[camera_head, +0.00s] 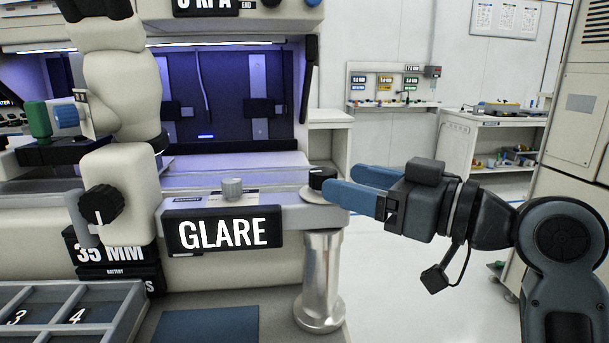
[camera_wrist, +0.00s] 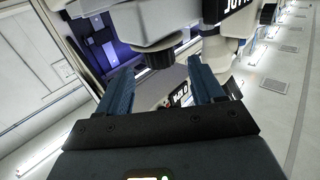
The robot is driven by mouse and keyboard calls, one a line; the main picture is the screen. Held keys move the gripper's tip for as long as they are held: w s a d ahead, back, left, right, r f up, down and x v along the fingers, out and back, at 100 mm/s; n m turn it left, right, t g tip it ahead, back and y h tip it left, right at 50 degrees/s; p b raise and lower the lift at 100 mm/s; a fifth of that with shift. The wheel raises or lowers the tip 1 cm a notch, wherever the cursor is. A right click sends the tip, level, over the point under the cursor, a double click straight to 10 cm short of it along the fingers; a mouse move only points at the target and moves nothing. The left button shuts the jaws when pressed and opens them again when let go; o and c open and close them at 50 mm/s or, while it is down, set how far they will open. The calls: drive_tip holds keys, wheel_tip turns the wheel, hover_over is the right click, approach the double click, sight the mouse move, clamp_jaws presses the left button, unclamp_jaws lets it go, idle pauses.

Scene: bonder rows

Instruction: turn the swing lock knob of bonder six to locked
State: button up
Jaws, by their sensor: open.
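A black knob (camera_head: 319,178) with a white pointer mark on top sits on a round white base at the right end of the bonder's front ledge. It looks like the swing lock knob, but no readable label shows beside it. My gripper (camera_head: 341,181) reaches in from the right, level with the knob, its blue fingers open and empty. The near finger partly covers the base. In the wrist view, a dark knob (camera_wrist: 155,58) under a pale disc lies just ahead of and between the fingertips (camera_wrist: 158,70). I cannot tell whether a finger touches it.
A grey knob (camera_head: 232,187) stands on the ledge above the GLARE sign (camera_head: 222,231). Another black knob (camera_head: 101,205) is on the bonder's left front. A metal post (camera_head: 320,275) stands under the ledge end. The floor to the right is clear before a white workbench (camera_head: 480,135).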

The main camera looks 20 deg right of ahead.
sight(312, 171)
drive_tip(key=p+x, duration=0.1)
drive_tip(key=x, duration=0.6)
drive_tip(key=shift+w+a, duration=0.2)
drive_tip(key=shift+w, duration=0.1)
drive_tip(key=c, duration=1)
drive_tip(key=shift+o, duration=0.2)
drive_tip(key=shift+h+p, duration=0.3)
drive_tip(key=shift+m+t+h, duration=0.3)
drive_tip(key=shift+m, duration=0.2)
drive_tip(key=shift+d+h+p, duration=0.15)
drive_tip(key=shift+h+p, duration=0.2)
drive_tip(key=shift+h, duration=0.05)
